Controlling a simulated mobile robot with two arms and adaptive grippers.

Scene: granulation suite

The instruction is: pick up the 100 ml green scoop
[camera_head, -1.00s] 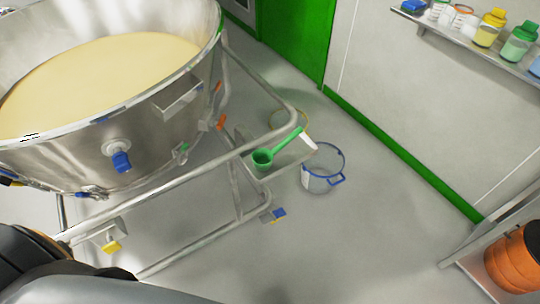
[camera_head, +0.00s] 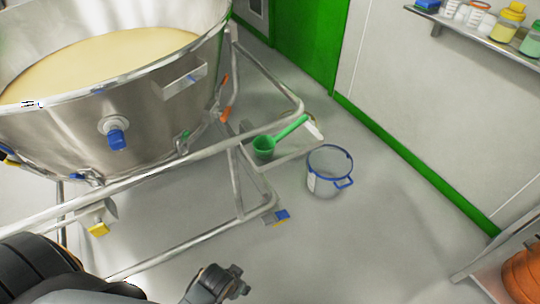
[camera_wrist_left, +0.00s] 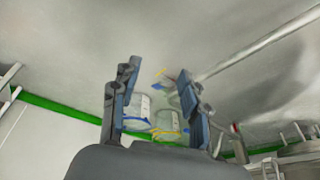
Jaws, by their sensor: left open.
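The green scoop (camera_head: 264,148) lies on a small metal shelf (camera_head: 287,155) on the frame of the steel vessel. Its round bowl is at the left and its handle slants up to the right, with a white tag at the end. My left gripper (camera_head: 228,284) is low in the head view, below and left of the scoop and well apart from it. In the left wrist view the two fingers of this gripper (camera_wrist_left: 156,88) are spread, with nothing held between them. I cannot make out the scoop in that view. My right gripper is not in view.
A large steel vessel (camera_head: 160,105) of pale powder stands at left; its tube frame (camera_head: 200,152) runs in front of the shelf. A clear blue-rimmed bucket (camera_head: 328,172) stands right of the shelf. A wall shelf (camera_head: 480,38) holds bottles.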

